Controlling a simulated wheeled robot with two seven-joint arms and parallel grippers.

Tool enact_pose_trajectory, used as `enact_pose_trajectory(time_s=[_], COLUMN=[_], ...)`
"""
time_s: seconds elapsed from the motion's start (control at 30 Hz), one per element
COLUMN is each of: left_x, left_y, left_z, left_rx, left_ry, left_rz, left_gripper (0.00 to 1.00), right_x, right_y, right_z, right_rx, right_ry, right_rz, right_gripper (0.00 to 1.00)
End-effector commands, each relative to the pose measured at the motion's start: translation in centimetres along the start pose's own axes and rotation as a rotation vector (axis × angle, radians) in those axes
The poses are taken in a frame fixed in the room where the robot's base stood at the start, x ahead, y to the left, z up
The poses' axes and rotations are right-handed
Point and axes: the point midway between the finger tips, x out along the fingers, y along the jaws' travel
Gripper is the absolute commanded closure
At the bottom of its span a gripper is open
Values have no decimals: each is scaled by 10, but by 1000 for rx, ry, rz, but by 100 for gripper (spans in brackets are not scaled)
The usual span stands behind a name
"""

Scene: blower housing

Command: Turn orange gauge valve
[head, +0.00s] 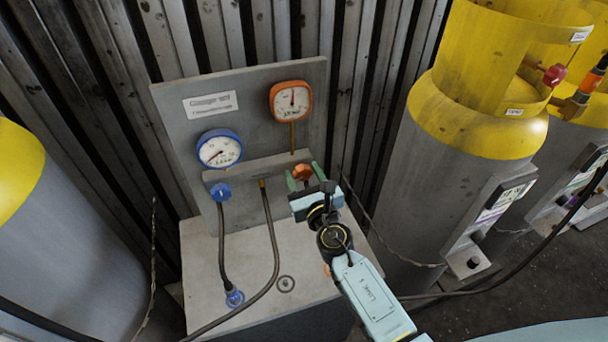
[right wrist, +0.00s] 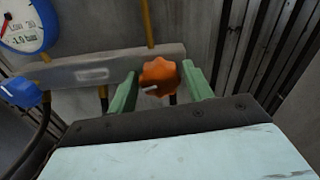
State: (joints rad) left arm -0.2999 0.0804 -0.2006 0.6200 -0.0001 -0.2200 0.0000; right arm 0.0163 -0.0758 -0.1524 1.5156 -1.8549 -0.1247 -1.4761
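The orange valve (head: 302,172) sits at the right end of the grey bracket, below the orange gauge (head: 291,101). My right gripper (head: 303,178) is at the valve, with green fingers on both sides of it. In the right wrist view the orange valve knob (right wrist: 159,77) stands between the two open fingers (right wrist: 160,90), with a visible gap on its right side; its left side is close to the left finger, and I cannot tell whether they touch. A white mark shows on the knob. My left gripper is not in view.
A blue gauge (head: 219,149) and blue valve (head: 220,192) are to the left on the same panel (head: 170,105). Hoses (head: 272,240) hang over the grey block (head: 200,250). Yellow-topped cylinders (head: 470,110) stand close on the right, and another (head: 50,240) at left.

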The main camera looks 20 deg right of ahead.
Motion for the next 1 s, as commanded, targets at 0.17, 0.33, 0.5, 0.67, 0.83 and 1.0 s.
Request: enact_pose_trajectory(time_s=[0.17,0.33,0.5,0.67,0.83,1.0], left_x=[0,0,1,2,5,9], left_y=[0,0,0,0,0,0], left_z=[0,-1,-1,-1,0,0], left_rx=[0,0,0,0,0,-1], left_ry=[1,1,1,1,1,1], left_rz=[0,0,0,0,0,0], left_gripper=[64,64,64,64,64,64], right_x=[0,0,0,0,0,0], right_y=[0,0,0,0,0,0], right_z=[0,0,0,0,0,0], right_rx=[0,2,30,100,226,384], right_ry=[0,0,0,-1,-2,-2], right_rz=[0,0,0,-1,1,1], right_gripper=[73,81,81,81,81,81])
